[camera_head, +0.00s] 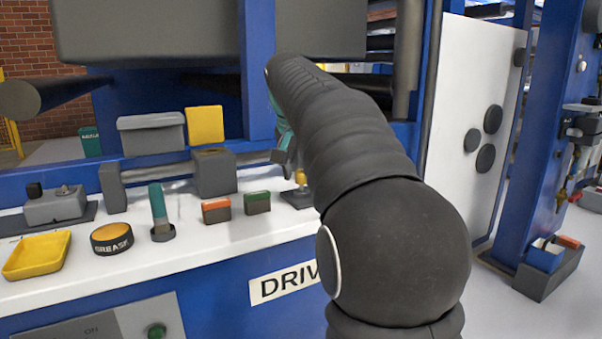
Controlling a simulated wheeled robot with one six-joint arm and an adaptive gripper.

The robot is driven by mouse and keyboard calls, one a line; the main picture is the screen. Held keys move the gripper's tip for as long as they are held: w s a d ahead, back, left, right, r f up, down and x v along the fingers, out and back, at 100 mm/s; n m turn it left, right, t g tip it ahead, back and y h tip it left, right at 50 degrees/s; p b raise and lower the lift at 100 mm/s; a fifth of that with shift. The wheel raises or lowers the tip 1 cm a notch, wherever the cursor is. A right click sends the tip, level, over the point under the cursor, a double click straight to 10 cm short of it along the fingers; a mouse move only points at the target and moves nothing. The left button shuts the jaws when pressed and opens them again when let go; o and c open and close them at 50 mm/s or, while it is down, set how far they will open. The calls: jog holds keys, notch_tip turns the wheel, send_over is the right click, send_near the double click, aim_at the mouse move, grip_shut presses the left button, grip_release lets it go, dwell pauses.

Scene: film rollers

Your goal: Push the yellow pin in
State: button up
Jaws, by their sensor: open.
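My gripper (286,157) is just above and to the left of the pin, small and partly hidden behind my dark arm. Its grey finger parts hang down below a teal section, open, with nothing seen between them. I cannot tell whether a finger touches the pin.
The white ledge (100,277) holds a yellow tray (37,256), a grease tin (112,239), a teal-handled tool (158,209), and orange (216,211) and green (257,203) blocks. A grey block (214,173) stands behind them. A blue post (257,70) rises behind my gripper.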

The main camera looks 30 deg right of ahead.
grip_shut()
jog(key=shift+f, duration=0.85)
grip_release()
